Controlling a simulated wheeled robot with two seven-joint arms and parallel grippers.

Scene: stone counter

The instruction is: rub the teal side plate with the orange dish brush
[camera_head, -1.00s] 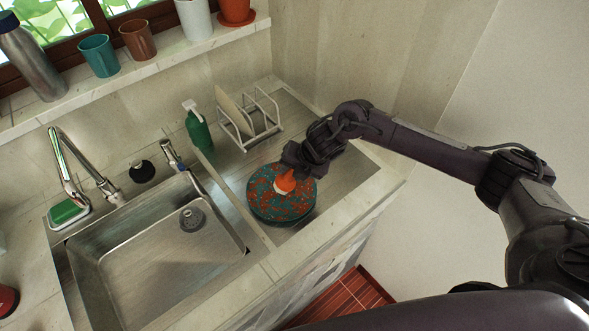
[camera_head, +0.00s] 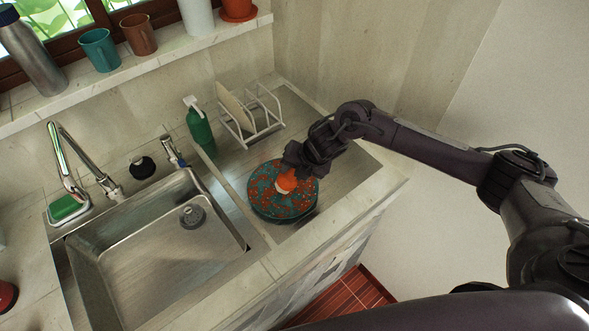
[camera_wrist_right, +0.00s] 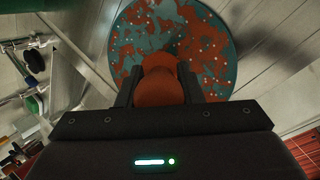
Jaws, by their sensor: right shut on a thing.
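The teal side plate (camera_head: 268,203) lies on the steel drainboard right of the sink, with patchy orange-red stains and small pale dots over its face. My right gripper (camera_head: 293,163) is over the plate's far right part, shut on the orange dish brush (camera_head: 287,181). The brush's pale lower end is at the plate's face; I cannot tell if it touches. In the right wrist view the brush (camera_wrist_right: 160,82) sits between the fingers, with the stained plate (camera_wrist_right: 125,45) just beyond it. My left gripper is out of view.
A white dish rack (camera_head: 262,122) with a plate and a green soap bottle (camera_head: 199,125) stand behind the plate. The sink basin (camera_head: 150,250) with its faucet (camera_head: 75,170) is to the left. The counter's front edge (camera_head: 340,238) is close on the right.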

